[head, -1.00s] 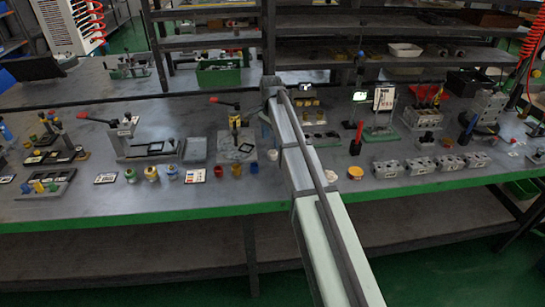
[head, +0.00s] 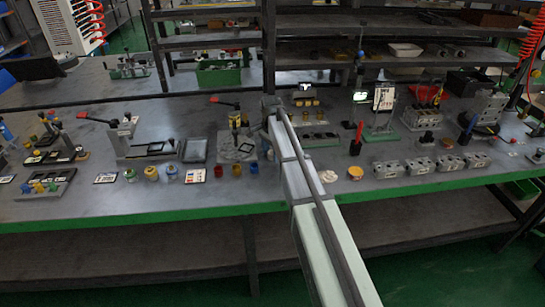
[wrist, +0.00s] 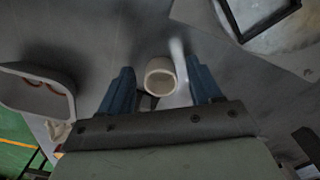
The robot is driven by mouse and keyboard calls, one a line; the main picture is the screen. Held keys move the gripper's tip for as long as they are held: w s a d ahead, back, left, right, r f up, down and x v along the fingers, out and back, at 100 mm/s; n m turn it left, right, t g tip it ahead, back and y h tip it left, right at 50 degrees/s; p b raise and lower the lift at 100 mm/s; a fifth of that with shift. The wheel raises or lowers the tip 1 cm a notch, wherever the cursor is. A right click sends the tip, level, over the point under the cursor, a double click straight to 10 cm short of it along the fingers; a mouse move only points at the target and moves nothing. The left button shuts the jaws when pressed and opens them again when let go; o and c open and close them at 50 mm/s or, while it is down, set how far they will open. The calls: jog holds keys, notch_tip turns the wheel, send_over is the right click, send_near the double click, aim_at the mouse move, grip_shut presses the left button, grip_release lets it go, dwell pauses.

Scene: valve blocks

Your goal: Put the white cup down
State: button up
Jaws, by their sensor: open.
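The white cup (wrist: 160,77) shows in the wrist view with its round opening facing the camera. It is over the grey tabletop, between the two blue fingers of my gripper (wrist: 163,82). The fingers are apart, with a visible gap on each side of the cup. I cannot tell from this view whether the cup's base rests on the table. In the head view my arm crosses the middle of the bench, and its own links hide the fingertips. I cannot make out the cup clearly there.
In the wrist view a pale rounded container (wrist: 36,72) lies left, and a plate with a dark square frame (wrist: 258,15) is at top right.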

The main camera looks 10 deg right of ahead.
grip_shut()
dwell(0.5)
